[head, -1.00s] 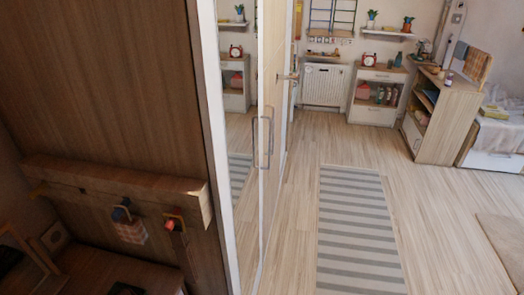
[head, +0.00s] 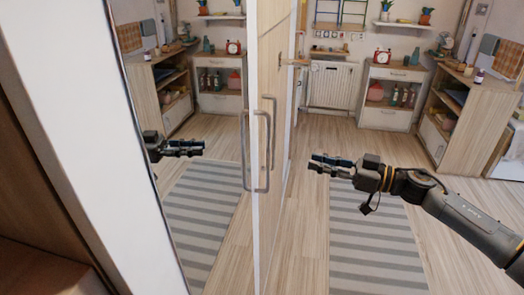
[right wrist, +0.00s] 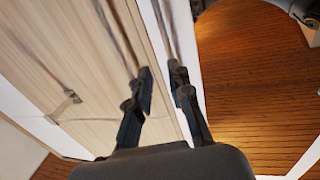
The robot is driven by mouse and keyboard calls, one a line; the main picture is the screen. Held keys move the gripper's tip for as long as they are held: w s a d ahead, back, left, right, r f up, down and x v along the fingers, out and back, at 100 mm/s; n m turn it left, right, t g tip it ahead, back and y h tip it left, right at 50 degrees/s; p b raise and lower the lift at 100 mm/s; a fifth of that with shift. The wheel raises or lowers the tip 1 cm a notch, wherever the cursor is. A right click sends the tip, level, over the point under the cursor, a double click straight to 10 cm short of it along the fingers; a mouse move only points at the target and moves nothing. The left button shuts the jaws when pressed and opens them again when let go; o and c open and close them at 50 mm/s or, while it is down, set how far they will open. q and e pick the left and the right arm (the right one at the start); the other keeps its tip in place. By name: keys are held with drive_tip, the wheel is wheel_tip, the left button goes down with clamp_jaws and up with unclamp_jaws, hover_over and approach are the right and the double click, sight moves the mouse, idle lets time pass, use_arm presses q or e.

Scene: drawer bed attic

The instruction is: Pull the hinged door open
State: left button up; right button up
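A tall wooden door panel (head: 277,75) stands left of centre in the head view, seen at a steep angle, beside a mirrored panel (head: 215,110). Two grey upright bar handles show near their shared edge, one on the wood (head: 269,150) and one on the mirror side (head: 244,150). My right gripper (head: 312,163) is to the right of the handles, apart from them and empty. In the right wrist view its fingers (right wrist: 162,78) are apart, in front of pale wood and a white strip. Blurred thin bars run above the fingertips. My left gripper is out of view.
A white upright frame (head: 75,130) stands close at the left. A striped rug (head: 375,250) lies on the floor below my right arm. A cabinet (head: 390,117) and a wooden shelf unit (head: 465,125) stand farther back. Bare floor lies between the door and the rug.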

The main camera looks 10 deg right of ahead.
drive_tip(key=s+p+x, duration=0.1)
drive_tip(key=p+x, duration=0.2)
drive_tip(key=x, duration=1)
drive_tip(key=shift+a+r, duration=0.4)
drive_tip(key=shift+a, duration=0.2)
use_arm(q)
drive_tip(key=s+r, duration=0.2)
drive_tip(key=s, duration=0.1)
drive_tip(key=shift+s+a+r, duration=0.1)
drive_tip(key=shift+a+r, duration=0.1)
use_arm(e)
drive_tip(key=shift+w, duration=0.1)
clamp_jaws()
